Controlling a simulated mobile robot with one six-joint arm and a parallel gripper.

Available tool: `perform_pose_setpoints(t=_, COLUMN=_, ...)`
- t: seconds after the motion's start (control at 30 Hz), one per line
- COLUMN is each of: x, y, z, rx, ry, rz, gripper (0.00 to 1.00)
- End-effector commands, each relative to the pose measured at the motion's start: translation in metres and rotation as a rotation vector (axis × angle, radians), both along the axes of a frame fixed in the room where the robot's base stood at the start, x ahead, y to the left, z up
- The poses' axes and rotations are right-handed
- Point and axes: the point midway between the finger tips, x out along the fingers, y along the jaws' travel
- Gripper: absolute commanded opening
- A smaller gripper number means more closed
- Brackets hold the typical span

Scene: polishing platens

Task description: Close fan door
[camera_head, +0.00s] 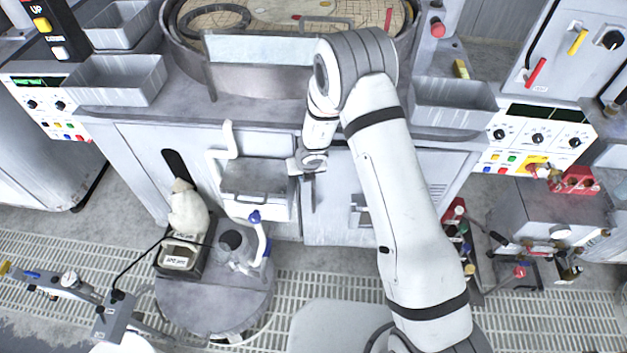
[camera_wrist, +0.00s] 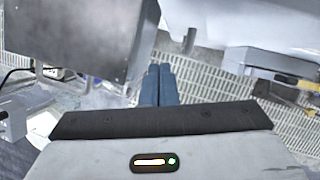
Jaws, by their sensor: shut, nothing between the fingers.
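My gripper (camera_wrist: 159,72) is shut and empty, its two blue-grey fingers side by side in the wrist view. In the head view my wrist hangs in front of the grey cabinet, and the fingers are too small to make out clearly. A grey box-like unit (camera_head: 255,178) stands out from the cabinet front, just left of my gripper. A flat grey metal panel (camera_wrist: 75,35) fills the upper left of the wrist view, close to the fingers with no clear contact. I cannot tell for certain which panel is the fan door, or how far it stands open.
A round platen (camera_head: 290,20) sits on top of the cabinet. A grey round stand (camera_head: 215,305) with a blue-and-white device is at lower left. Bottles (camera_head: 460,225) and a grey box (camera_head: 550,215) stand at right. Floor grating (camera_head: 330,288) shows between them.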

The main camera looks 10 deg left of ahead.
Motion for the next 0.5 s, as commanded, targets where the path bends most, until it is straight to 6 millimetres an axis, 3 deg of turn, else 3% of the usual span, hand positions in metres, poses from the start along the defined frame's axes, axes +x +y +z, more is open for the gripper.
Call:
perform_pose_setpoints(t=0.03, x=-0.005, y=-0.007, z=-0.027, rx=0.037, ry=0.030, rz=-0.017, gripper=0.00)
perform_pose_setpoints(t=0.2, x=-0.026, y=-0.021, z=-0.084, rx=0.257, ry=0.144, rz=-0.092, gripper=0.00)
perform_pose_setpoints(t=0.5, x=-0.048, y=-0.045, z=-0.141, rx=0.706, ry=0.253, rz=-0.257, gripper=0.00)
